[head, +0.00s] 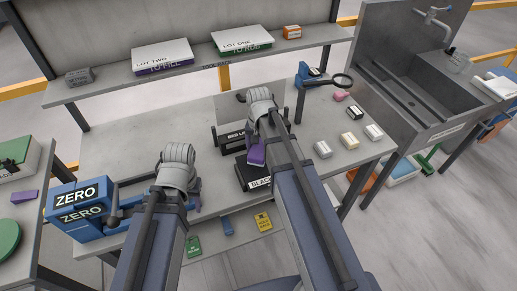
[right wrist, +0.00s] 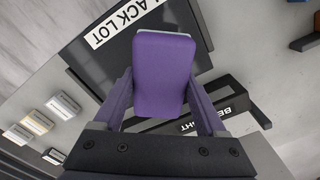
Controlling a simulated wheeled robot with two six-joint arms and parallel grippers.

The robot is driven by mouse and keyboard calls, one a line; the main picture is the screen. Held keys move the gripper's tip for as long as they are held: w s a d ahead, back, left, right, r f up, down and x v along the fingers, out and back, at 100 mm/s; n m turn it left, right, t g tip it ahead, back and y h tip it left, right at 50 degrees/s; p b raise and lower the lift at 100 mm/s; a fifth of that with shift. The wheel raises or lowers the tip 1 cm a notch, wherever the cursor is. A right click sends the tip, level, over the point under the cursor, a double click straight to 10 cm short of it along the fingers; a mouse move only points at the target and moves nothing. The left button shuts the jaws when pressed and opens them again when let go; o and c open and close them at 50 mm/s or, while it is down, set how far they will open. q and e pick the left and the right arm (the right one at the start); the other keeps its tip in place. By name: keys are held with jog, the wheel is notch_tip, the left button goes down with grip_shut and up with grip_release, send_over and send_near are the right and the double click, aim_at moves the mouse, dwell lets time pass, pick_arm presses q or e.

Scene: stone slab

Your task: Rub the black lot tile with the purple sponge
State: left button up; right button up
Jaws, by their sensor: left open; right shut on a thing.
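The black lot tile (head: 240,172) is a dark slab with a white label, on the bench in front of me. My right arm hides part of it in the head view. In the right wrist view the tile (right wrist: 91,62) lies beneath the sponge, its label at the upper left. The purple sponge (head: 257,155) is held over the tile; it also shows in the right wrist view (right wrist: 162,75). My right gripper (right wrist: 160,105) is shut on it. I cannot tell whether the sponge touches the tile. My left gripper (head: 195,204) is open near the bench's front edge, mostly hidden by its arm.
A black labelled frame (right wrist: 232,98) stands beside the tile. Several small blocks (head: 348,140) lie to the right. A blue ZERO box (head: 78,207) is at the left. A shelf (head: 110,91) with boxes runs behind; a sink (head: 425,95) is at the right.

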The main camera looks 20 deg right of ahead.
jog(key=shift+r, duration=0.45)
notch_tip(320, 180, up, 3)
jog(key=p, duration=0.3)
jog(key=shift+r, duration=0.1)
dwell(0.4)
